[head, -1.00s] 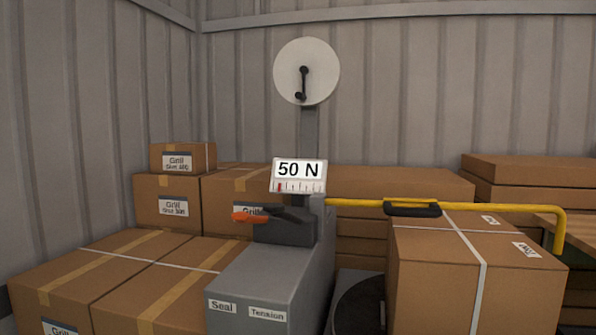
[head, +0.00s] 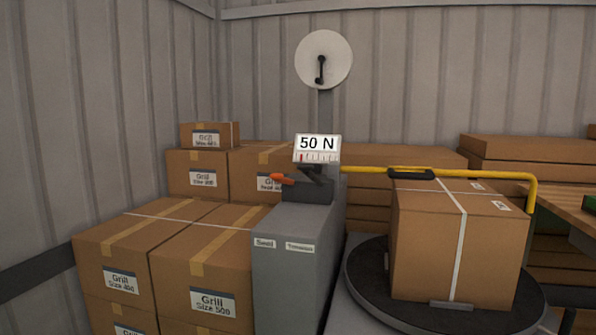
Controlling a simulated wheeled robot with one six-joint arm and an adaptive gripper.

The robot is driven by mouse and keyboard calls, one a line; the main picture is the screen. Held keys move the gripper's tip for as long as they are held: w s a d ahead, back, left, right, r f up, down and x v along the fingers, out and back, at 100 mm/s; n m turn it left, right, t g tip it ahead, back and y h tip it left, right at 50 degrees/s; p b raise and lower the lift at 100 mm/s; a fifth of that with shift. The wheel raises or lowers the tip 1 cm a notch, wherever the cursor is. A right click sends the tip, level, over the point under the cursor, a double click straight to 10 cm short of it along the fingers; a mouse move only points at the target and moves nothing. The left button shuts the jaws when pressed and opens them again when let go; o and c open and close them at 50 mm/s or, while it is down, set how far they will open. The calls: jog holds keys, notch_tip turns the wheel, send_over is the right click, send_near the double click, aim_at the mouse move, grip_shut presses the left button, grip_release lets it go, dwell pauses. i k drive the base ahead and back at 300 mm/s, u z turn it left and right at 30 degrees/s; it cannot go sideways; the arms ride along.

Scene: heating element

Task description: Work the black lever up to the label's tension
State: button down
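The strapping machine's grey housing (head: 290,275) stands in the middle, with small labels "Seal" (head: 264,243) and "Tension" (head: 300,247) on its front. On top are an orange-tipped lever (head: 282,179) pointing left and a black lever (head: 318,175) beside it, partly hidden under the gauge. The white gauge (head: 317,149) reads "50 N", with a red mark near the left end of its scale. A carton (head: 425,250) with white strap and labels, their text too small to read, sits on a dark round turntable (head: 362,275). My gripper is not in view.
A yellow bar (head: 470,173) with a black grip (head: 411,174) extends right, in front of and above the carton. Stacked Grill cartons (head: 125,255) crowd the left. A white reel (head: 324,60) with a crank stands behind. A wooden table (head: 560,197) is at the right edge.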

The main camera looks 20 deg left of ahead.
aim_at(307, 169)
jog(key=u, duration=0.3)
jog(key=i, duration=1.15)
